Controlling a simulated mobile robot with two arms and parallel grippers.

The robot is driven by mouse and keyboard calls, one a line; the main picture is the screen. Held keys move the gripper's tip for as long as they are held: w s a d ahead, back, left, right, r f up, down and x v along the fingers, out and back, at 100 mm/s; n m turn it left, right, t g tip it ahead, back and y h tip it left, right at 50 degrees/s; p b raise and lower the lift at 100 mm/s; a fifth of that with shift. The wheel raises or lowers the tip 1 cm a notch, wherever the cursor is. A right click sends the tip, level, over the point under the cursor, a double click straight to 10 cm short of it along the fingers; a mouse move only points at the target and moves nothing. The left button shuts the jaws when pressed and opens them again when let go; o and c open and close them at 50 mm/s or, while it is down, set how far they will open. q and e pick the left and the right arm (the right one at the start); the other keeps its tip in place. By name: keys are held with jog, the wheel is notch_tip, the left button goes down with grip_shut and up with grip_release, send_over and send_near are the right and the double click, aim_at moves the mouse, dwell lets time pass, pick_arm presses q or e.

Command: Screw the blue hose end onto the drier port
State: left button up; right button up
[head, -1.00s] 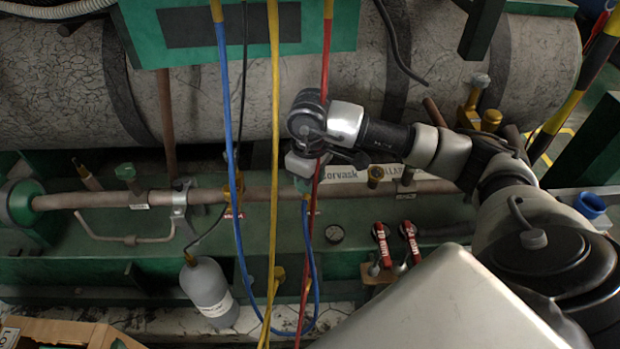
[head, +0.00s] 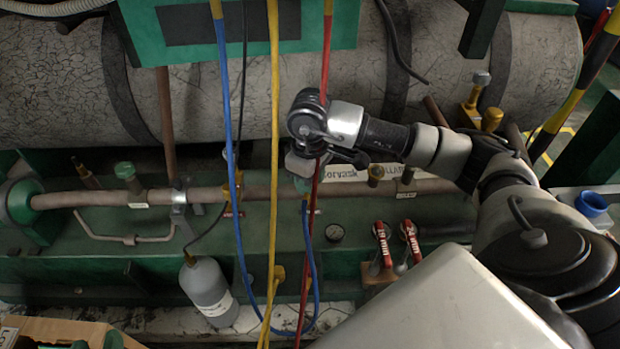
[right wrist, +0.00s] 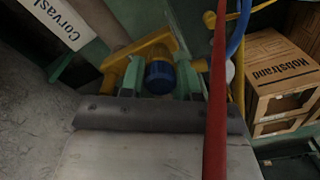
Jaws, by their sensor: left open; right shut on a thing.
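My right gripper (head: 303,186) reaches in from the right and points down over the copper pipe (head: 250,192) on the green skid. In the right wrist view its two green fingers (right wrist: 158,82) are shut on the blue hose end (right wrist: 160,77). The blue hose (head: 309,250) hangs below the gripper, loops near the floor and rises to the green panel above. A yellow fitting (right wrist: 150,45) lies just behind the hose end in the wrist view. I cannot tell whether they touch, or which part is the drier port. My left gripper is in neither view.
The yellow hose (head: 274,130) and red hose (head: 322,130) hang close around my right gripper. A grey bottle (head: 208,290) stands at the lower left. Two red-handled valves (head: 382,245) sit to the right. A large cracked grey tank (head: 60,80) fills the back.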

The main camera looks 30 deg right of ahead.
pick_arm(q)
jog(key=shift+w+d+r+t, duration=0.2)
jog(key=shift+w+r+t, duration=0.1)
jog(key=shift+r+t, duration=0.25)
pick_arm(e)
jog(key=shift+f, duration=0.2)
dwell(0.3)
